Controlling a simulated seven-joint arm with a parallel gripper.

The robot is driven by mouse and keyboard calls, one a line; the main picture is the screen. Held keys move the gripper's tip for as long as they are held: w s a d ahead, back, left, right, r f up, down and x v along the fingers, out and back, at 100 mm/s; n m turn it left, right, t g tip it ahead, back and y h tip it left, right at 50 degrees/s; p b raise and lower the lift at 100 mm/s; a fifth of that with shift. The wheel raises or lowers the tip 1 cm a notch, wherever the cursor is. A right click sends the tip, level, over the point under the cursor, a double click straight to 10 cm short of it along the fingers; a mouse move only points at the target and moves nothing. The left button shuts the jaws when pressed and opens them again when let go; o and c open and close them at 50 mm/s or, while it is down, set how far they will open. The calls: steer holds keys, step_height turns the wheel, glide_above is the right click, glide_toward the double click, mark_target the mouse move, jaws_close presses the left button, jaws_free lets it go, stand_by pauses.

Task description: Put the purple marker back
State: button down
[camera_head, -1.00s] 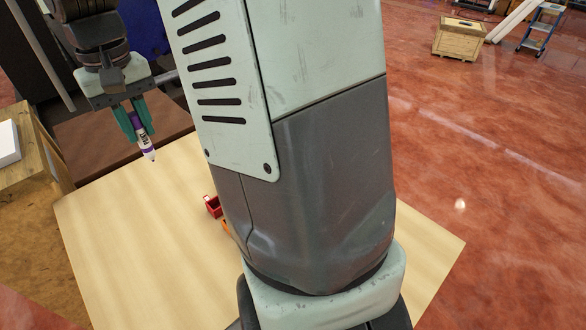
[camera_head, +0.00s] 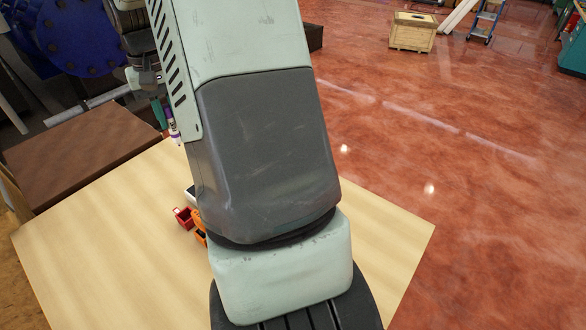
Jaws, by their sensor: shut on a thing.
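The purple marker (camera_head: 173,129) has a white body with a purple band and hangs roughly upright, tip down. My gripper (camera_head: 163,113) with teal fingers is shut on it and holds it above the far left part of the light wooden table (camera_head: 105,230). My own arm hides the right side of the gripper and part of the marker. A small red open bin (camera_head: 184,218) stands on the table beside my arm. An orange bin (camera_head: 200,231) is right of it, partly hidden by my arm. No place for the marker can be made out clearly.
A brown box-like surface (camera_head: 75,155) adjoins the table's far left edge. A white and dark item (camera_head: 190,194) shows behind the bins, partly hidden. The left part of the table is clear. A wooden crate (camera_head: 412,36) stands far off on the red floor.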

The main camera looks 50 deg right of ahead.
steer(key=s+d+f+m, duration=0.2)
steer(key=s+d+f, duration=0.2)
steer(key=d, duration=0.6)
steer(key=s+d+f+m, duration=0.25)
steer(key=d+f, duration=0.25)
steer(key=d, duration=0.5)
steer(key=s+d+f+m, duration=0.2)
steer(key=s+d+f, duration=0.2)
steer(key=d, duration=0.6)
steer(key=shift+s+d+f, duration=0.1)
steer(key=shift+s+f, duration=0.05)
steer(key=shift+f, duration=2.45)
steer(key=shift+s+d+f, duration=0.1)
steer(key=shift+f, duration=2.5)
steer(key=shift+f, duration=0.15)
steer(key=c, duration=1)
jaws_free()
